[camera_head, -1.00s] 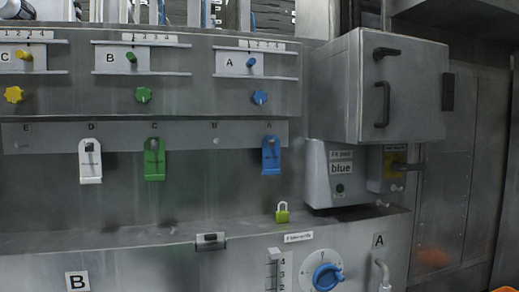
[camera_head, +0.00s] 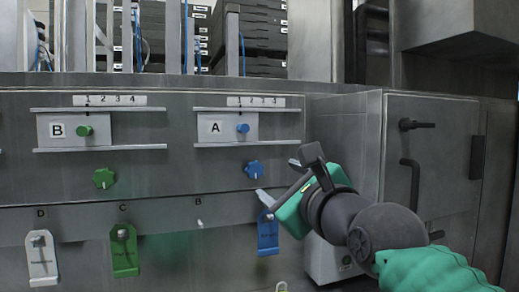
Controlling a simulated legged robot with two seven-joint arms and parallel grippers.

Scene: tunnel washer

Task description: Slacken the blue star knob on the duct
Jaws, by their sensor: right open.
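The blue star knob (camera_head: 254,169) is on the grey duct, below the slide plate marked A (camera_head: 228,128). It is fully visible, with a white mark on its face. My right gripper (camera_head: 278,178) comes in from the lower right. Its fingers are apart, one tip above right of the knob and the other below it. Nothing is between the fingers, and the knob looks just left of the tips. Whether a finger touches it I cannot tell. My left gripper is not in view.
A green star knob (camera_head: 104,178) sits to the left under plate B (camera_head: 68,130). Blue (camera_head: 268,234), green (camera_head: 124,250) and white (camera_head: 41,259) tags hang below. A grey cabinet (camera_head: 432,150) with handles stands at the right, behind my right arm.

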